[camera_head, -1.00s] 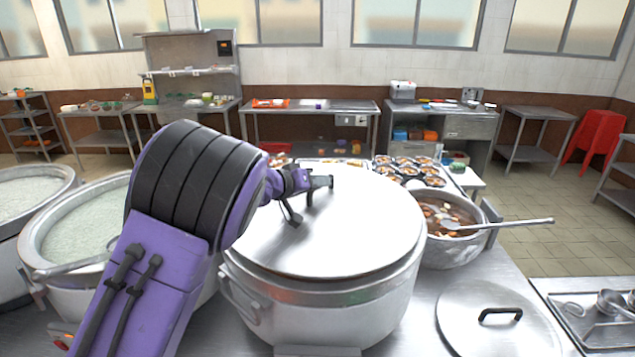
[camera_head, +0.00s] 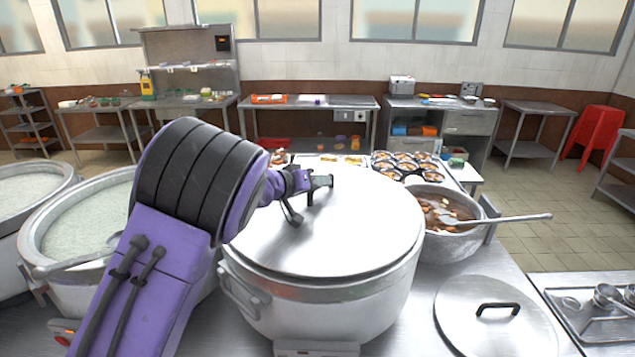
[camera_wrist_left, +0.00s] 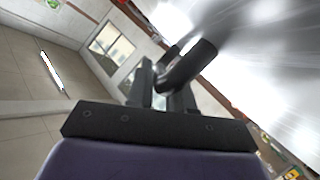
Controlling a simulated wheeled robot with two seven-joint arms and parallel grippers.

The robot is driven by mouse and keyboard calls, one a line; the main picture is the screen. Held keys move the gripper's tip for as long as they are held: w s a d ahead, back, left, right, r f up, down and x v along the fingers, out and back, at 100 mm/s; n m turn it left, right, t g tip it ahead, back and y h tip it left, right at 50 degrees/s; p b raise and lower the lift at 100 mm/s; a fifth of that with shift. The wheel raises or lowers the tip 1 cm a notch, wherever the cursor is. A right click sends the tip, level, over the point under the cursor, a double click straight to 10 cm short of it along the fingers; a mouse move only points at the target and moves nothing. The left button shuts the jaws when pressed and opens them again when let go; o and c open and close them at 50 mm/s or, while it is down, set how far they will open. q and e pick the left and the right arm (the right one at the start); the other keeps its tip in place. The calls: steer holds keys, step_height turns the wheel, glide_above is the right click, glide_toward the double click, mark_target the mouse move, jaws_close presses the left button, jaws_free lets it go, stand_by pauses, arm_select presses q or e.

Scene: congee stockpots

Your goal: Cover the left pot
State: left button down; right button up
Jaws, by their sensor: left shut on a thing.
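My left gripper (camera_head: 310,186) is shut on the dark handle of a large round metal lid (camera_head: 350,235). In the left wrist view the gripper (camera_wrist_left: 165,90) closes on the handle beside the shiny lid (camera_wrist_left: 262,55). The lid lies over the top of the middle pot (camera_head: 320,305) and appears slightly tilted; whether it touches the rim all around I cannot tell. To the left an open pot (camera_head: 85,225) holds pale congee, partly hidden by my left arm. Another open congee pot (camera_head: 30,195) stands at the far left. My right gripper is not in view.
A second lid (camera_head: 497,325) lies flat on the metal counter at the lower right. A pot of brown soup with a ladle (camera_head: 445,213) stands right of the middle pot. Bowls (camera_head: 405,165) sit behind it.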

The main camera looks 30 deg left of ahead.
arm_select(q)
steer(key=shift+w+p, duration=0.1)
steer(key=shift+p, duration=0.2)
steer(key=shift+f, duration=0.25)
steer(key=c, duration=0.9)
jaws_free()
steer(key=shift+c, duration=0.2)
steer(key=shift+f, duration=0.15)
steer(key=b+v, duration=0.2)
steer(key=v, duration=0.9)
steer(key=shift+d+b, duration=0.1)
steer(key=shift+b, duration=0.3)
steer(key=shift+w, duration=0.15)
